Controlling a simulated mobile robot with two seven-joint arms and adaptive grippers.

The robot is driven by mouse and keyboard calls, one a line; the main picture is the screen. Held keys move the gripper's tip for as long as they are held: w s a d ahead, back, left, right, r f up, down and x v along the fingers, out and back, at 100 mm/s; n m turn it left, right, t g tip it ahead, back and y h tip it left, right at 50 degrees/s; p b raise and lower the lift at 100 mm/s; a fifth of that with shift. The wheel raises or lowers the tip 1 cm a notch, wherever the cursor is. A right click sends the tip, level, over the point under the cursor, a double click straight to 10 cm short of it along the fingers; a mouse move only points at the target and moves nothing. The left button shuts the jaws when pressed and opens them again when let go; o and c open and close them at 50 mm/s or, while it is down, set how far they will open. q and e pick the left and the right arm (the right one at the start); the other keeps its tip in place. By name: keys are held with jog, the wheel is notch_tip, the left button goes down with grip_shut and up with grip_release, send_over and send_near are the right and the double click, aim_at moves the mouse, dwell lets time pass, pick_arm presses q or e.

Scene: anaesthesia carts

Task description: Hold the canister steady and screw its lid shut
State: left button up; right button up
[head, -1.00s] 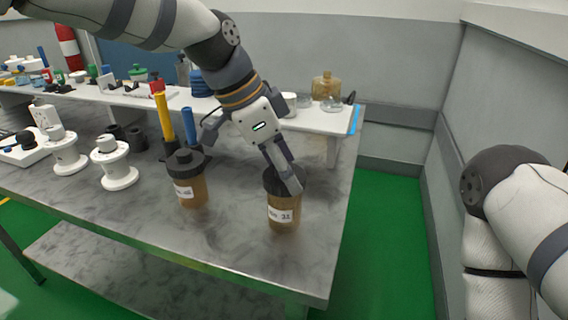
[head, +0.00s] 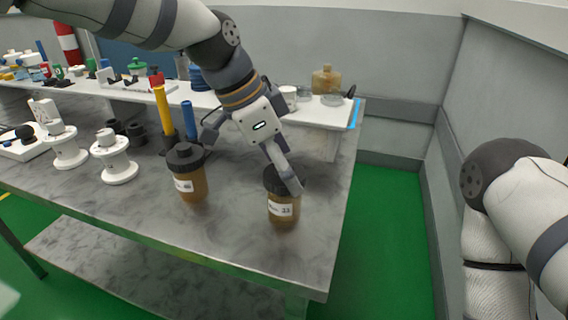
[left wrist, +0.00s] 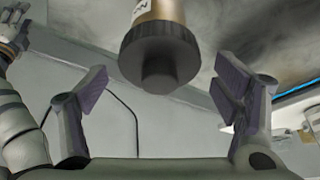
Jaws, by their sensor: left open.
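Two amber canisters with black lids and white labels stand upright on the grey table. One is the left canister (head: 190,188); the other is the right canister (head: 284,213), near the table's right end. My left gripper (head: 248,158) is open above and behind them, one finger in front of the right canister's lid. In the left wrist view, a canister's knobbed black lid (left wrist: 158,52) shows beyond and between the open, empty fingers (left wrist: 160,92); it appears to be the right canister. My right arm enters the head view at right, its gripper out of that frame; possibly its hand shows in the left wrist view (left wrist: 12,32).
A raised white shelf (head: 318,114) with jars runs along the back. The front right table surface is clear.

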pick_arm(q)
jog(key=v, duration=1.2)
jog(key=shift+f, duration=0.1)
